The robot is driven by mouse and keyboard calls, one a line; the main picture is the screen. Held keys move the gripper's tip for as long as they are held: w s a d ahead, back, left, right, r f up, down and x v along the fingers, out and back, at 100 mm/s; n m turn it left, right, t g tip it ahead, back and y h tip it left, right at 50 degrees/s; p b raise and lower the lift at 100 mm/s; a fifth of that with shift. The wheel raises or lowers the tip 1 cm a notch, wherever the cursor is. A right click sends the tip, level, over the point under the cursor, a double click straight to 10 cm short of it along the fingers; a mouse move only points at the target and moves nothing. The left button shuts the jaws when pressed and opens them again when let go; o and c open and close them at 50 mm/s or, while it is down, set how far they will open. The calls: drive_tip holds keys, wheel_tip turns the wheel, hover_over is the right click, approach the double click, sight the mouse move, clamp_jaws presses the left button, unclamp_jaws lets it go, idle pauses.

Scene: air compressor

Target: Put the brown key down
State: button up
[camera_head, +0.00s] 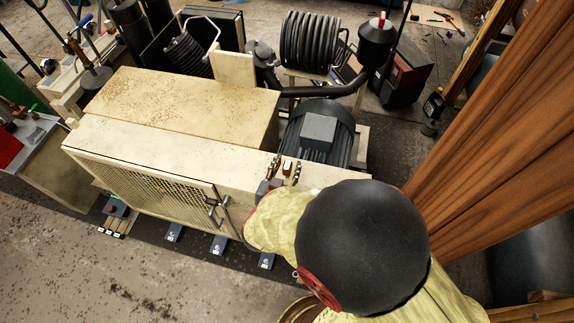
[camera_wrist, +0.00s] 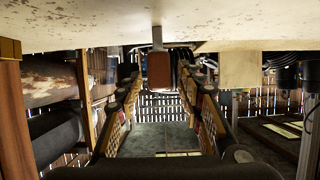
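The brown key (camera_wrist: 159,71) shows in the wrist view as a reddish-brown block with a pale grey shaft that meets the beige surface along the picture's top. My gripper (camera_wrist: 162,82) is open. Its fingers lie to the left and right of the key, with a visible gap on each side, so it does not grip the key. I cannot tell how deep the key sits between the fingertips. In the head view a small brown piece at the cabinet's top edge (camera_head: 286,167) looks like the key. My arm hides much of the area there.
The beige compressor cabinet (camera_head: 178,102) has a mesh front and a latch (camera_head: 217,207). A dark motor (camera_head: 318,131) stands beside the cabinet, close behind my gripper. Wooden boards (camera_head: 500,130) rise on the right. Several dark feet or pads lie on the floor in front, where open floor (camera_head: 110,275) shows.

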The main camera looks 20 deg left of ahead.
drive_tip(key=shift+r, duration=0.1)
drive_tip(key=shift+s+r, duration=0.15)
drive_tip(key=shift+s, duration=0.05)
drive_tip(key=p+v, duration=0.2)
drive_tip(key=v, duration=0.9)
drive_tip(key=shift+s+p, duration=0.25)
drive_tip(key=shift+p, duration=0.1)
drive_tip(key=shift+r, duration=0.15)
